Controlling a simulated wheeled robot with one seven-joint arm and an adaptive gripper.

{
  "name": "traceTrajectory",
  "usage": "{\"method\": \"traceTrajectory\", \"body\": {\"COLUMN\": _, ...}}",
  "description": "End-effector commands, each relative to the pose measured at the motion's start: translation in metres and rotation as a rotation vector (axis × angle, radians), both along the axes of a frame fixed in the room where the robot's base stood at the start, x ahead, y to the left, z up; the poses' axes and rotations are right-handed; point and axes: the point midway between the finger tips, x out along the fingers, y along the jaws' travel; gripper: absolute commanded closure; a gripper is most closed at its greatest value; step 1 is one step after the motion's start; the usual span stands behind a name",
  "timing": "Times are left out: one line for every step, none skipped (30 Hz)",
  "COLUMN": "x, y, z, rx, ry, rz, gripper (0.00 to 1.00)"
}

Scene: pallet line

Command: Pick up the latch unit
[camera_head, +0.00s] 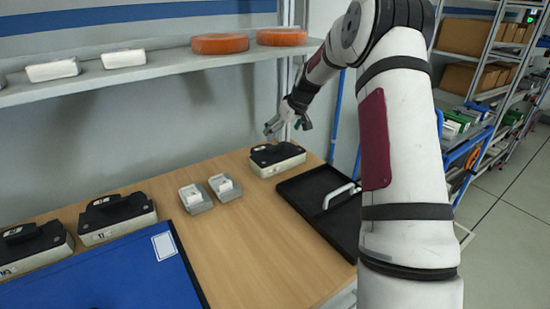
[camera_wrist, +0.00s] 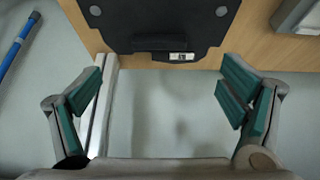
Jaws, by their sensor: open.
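A black-topped unit with a cream body (camera_head: 277,159), which I take to be the latch unit, sits at the back edge of the wooden table. Its dark top with a small label also shows at the top of the wrist view (camera_wrist: 168,22). My gripper (camera_head: 287,128) is above and near this unit, apart from it. In the wrist view my gripper (camera_wrist: 160,92) has its green-padded fingers spread wide with nothing between them. Two similar black-and-cream units, a nearer one (camera_head: 117,219) and another (camera_head: 32,246), stand at the left of the table.
Two small grey trays with white pieces, a left one (camera_head: 195,198) and a right one (camera_head: 225,187), stand mid-table. A black tray (camera_head: 312,190) with a white handle lies right. A blue panel (camera_head: 110,285) covers the front left. A shelf (camera_head: 150,75) runs above the table.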

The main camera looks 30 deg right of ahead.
Motion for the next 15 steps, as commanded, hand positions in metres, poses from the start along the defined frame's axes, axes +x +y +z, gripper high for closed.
{"method": "traceTrajectory", "body": {"x": 0.005, "y": 0.001, "z": -0.009, "rx": 0.000, "ry": 0.002, "rz": 0.001, "gripper": 0.10}}
{"method": "traceTrajectory", "body": {"x": 0.007, "y": 0.001, "z": -0.014, "rx": 0.001, "ry": 0.002, "rz": 0.000, "gripper": 0.10}}
{"method": "traceTrajectory", "body": {"x": 0.010, "y": 0.001, "z": -0.018, "rx": 0.001, "ry": 0.001, "rz": 0.000, "gripper": 0.10}}
{"method": "traceTrajectory", "body": {"x": 0.012, "y": 0.001, "z": -0.021, "rx": 0.001, "ry": 0.001, "rz": 0.000, "gripper": 0.10}}
{"method": "traceTrajectory", "body": {"x": 0.013, "y": 0.001, "z": -0.023, "rx": 0.001, "ry": 0.001, "rz": 0.000, "gripper": 0.10}}
{"method": "traceTrajectory", "body": {"x": 0.015, "y": 0.001, "z": -0.026, "rx": -0.001, "ry": 0.001, "rz": 0.001, "gripper": 0.10}}
{"method": "traceTrajectory", "body": {"x": 0.016, "y": 0.001, "z": -0.027, "rx": 0.000, "ry": 0.000, "rz": 0.001, "gripper": 0.10}}
{"method": "traceTrajectory", "body": {"x": 0.017, "y": 0.001, "z": -0.028, "rx": 0.000, "ry": 0.000, "rz": 0.001, "gripper": 0.10}}
{"method": "traceTrajectory", "body": {"x": 0.017, "y": 0.001, "z": -0.030, "rx": 0.000, "ry": 0.000, "rz": 0.001, "gripper": 0.10}}
{"method": "traceTrajectory", "body": {"x": 0.018, "y": 0.001, "z": -0.031, "rx": 0.000, "ry": 0.000, "rz": 0.001, "gripper": 0.10}}
{"method": "traceTrajectory", "body": {"x": 0.019, "y": 0.001, "z": -0.033, "rx": 0.000, "ry": 0.000, "rz": 0.001, "gripper": 0.10}}
{"method": "traceTrajectory", "body": {"x": 0.021, "y": 0.001, "z": -0.037, "rx": 0.000, "ry": 0.001, "rz": 0.001, "gripper": 0.10}}
{"method": "traceTrajectory", "body": {"x": 0.023, "y": 0.001, "z": -0.040, "rx": 0.000, "ry": 0.001, "rz": 0.001, "gripper": 0.10}}
{"method": "traceTrajectory", "body": {"x": 0.025, "y": 0.001, "z": -0.044, "rx": 0.000, "ry": 0.001, "rz": 0.001, "gripper": 0.10}}
{"method": "traceTrajectory", "body": {"x": 0.028, "y": 0.000, "z": -0.050, "rx": 0.002, "ry": 0.002, "rz": 0.001, "gripper": 0.10}}
